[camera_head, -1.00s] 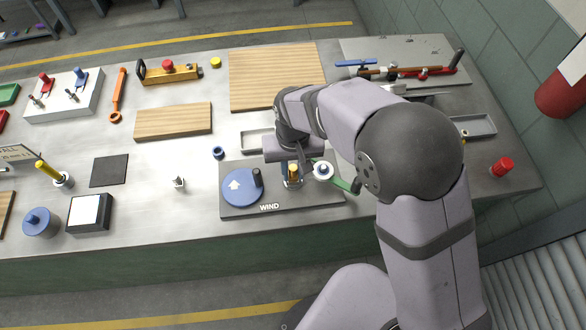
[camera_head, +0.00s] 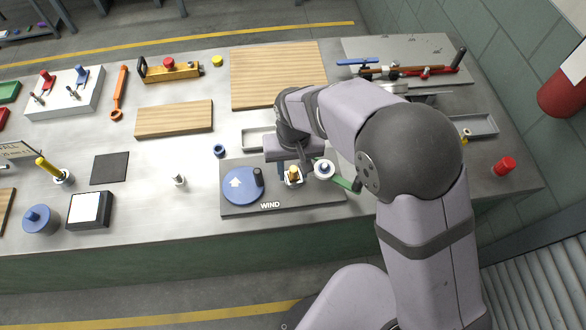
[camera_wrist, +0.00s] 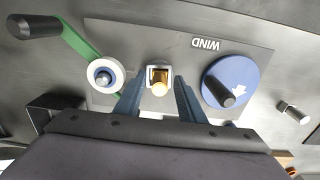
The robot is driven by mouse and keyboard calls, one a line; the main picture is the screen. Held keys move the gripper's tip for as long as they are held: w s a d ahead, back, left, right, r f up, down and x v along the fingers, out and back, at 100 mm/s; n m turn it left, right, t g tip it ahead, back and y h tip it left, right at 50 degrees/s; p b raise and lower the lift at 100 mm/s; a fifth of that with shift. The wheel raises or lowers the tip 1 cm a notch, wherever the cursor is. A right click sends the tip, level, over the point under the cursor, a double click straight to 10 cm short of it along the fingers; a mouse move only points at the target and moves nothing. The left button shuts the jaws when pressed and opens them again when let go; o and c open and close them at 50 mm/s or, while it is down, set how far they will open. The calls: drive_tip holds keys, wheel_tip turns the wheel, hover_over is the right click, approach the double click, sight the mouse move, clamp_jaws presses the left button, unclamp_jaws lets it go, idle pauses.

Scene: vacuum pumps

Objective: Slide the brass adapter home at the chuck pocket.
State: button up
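The brass adapter (camera_head: 293,172) stands on the dark board marked WIND. In the wrist view the brass adapter (camera_wrist: 160,82) sits within a pale, square-edged holder (camera_wrist: 149,70), which looks like the chuck pocket; I cannot tell how deep it sits. My gripper (camera_wrist: 158,88) is open, its two blue fingers on either side of the brass adapter with a visible gap to each. In the head view my gripper (camera_head: 292,166) is right over the board, its fingers partly hidden by my wrist.
A blue disc (camera_head: 240,186) with a black knob and white arrow lies left of the adapter. A white roller (camera_head: 324,169) with a green crank arm (camera_head: 344,183) stands close on the right. A small pale fitting (camera_head: 179,180) and a blue ring (camera_head: 219,150) lie left of the board.

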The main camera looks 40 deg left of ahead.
drive_tip(key=shift+d+f, duration=0.25)
drive_tip(key=shift+d, duration=0.1)
drive_tip(key=shift+a+r+b, duration=0.15)
drive_tip(key=shift+r+b, duration=0.5)
drive_tip(key=shift+r, duration=1.35)
drive_tip(key=shift+a+r+b, duration=0.15)
drive_tip(key=shift+r+b, duration=0.45)
drive_tip(key=shift+r, duration=1.35)
